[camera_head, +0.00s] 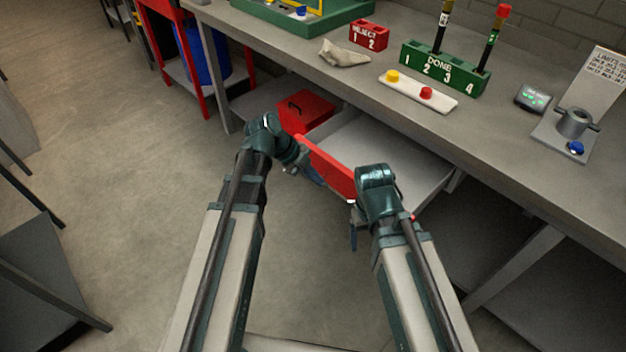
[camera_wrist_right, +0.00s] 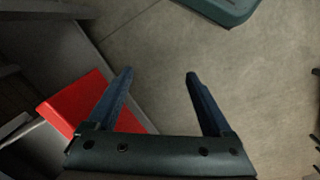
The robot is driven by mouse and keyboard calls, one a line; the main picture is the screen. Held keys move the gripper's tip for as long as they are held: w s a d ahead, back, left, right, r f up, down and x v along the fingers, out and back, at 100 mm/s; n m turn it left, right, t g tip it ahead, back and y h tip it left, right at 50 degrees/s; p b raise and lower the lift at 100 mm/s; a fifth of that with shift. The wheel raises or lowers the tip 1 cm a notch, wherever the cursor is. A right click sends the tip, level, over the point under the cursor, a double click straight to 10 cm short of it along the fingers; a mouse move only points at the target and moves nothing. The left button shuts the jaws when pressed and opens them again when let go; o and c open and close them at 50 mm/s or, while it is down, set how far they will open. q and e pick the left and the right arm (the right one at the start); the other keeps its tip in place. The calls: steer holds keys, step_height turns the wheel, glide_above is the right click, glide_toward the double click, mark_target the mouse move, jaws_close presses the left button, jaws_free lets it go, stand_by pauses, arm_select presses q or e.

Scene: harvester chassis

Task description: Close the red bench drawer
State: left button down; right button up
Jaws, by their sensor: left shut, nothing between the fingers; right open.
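The bench drawer (camera_head: 375,146) is pulled out below the worktop; its inside is grey and looks empty. Its red front panel (camera_head: 328,168) faces my arms and also shows at the left of the right wrist view (camera_wrist_right: 72,103). My left gripper (camera_head: 312,174) is shut and empty close to the left part of the red front; I cannot tell if it touches. My right gripper (camera_head: 353,236) is near the panel's right end, partly hidden by its wrist. In the right wrist view its two fingers (camera_wrist_right: 158,76) are apart with bare floor between them, the left one overlapping the red panel.
A red box with a dark handle (camera_head: 303,110) is under the bench behind the drawer's left side. The worktop (camera_head: 480,125) holds a green DONE rack (camera_head: 443,70), a button panel (camera_head: 418,92) and a red INSPECT block (camera_head: 368,36).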

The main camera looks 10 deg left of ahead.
arm_select(q)
glide_above(365, 155)
stand_by(0.5)
